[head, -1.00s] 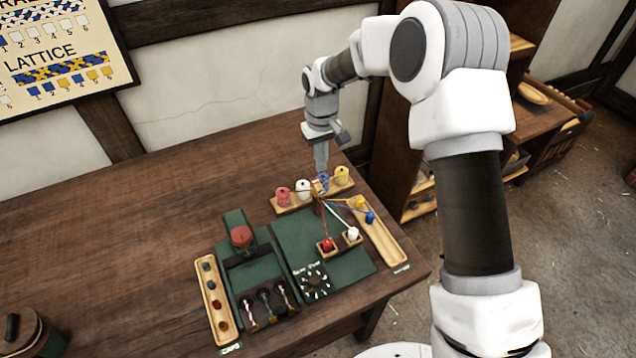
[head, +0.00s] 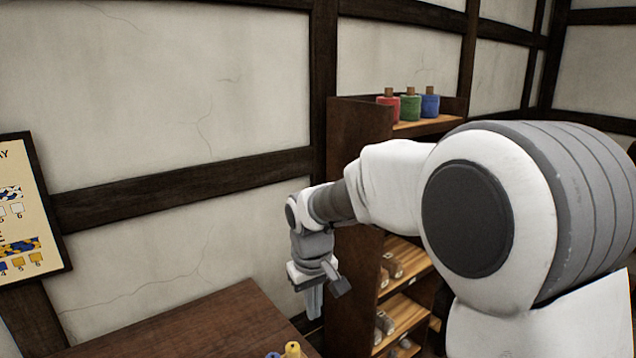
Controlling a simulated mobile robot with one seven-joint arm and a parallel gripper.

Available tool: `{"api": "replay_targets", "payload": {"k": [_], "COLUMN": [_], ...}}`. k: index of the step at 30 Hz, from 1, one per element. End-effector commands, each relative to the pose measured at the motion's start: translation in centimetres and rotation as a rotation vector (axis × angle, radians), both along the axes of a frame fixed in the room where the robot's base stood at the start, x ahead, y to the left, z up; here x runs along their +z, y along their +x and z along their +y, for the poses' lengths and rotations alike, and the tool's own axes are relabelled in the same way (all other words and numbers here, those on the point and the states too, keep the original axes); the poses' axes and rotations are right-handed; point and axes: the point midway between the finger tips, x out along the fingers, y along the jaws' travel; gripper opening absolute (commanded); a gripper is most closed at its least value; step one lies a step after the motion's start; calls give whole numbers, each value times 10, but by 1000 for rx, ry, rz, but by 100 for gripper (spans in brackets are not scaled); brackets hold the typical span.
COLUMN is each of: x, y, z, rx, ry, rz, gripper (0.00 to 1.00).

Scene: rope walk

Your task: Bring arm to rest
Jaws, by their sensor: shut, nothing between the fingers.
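My gripper (head: 313,305) points down past the right end of the wooden table (head: 185,322), in front of the shelf unit. Its fingers are shut and nothing shows between them. My arm reaches in from the right, bent at the elbow, and covers much of the right side of the picture.
A wooden shelf unit (head: 358,118) stands against the wall behind my arm. A yellow spool (head: 292,349) shows at the bottom edge. A framed chart (head: 28,215) hangs at left.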

Motion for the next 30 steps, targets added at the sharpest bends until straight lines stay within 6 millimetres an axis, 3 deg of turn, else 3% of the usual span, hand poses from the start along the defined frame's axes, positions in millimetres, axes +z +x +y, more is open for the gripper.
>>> {"api": "replay_targets", "payload": {"k": [6, 15, 21, 30], "x": [44, 82, 96, 99], "y": [-35, -92, -133, -195], "z": [-39, -85, -110, -137], "rx": [-80, -192, -267, -374], "ry": [12, 39, 67, 118], "rz": [-64, -144, -198, -275], "gripper": [0, 0, 0, 0]}}
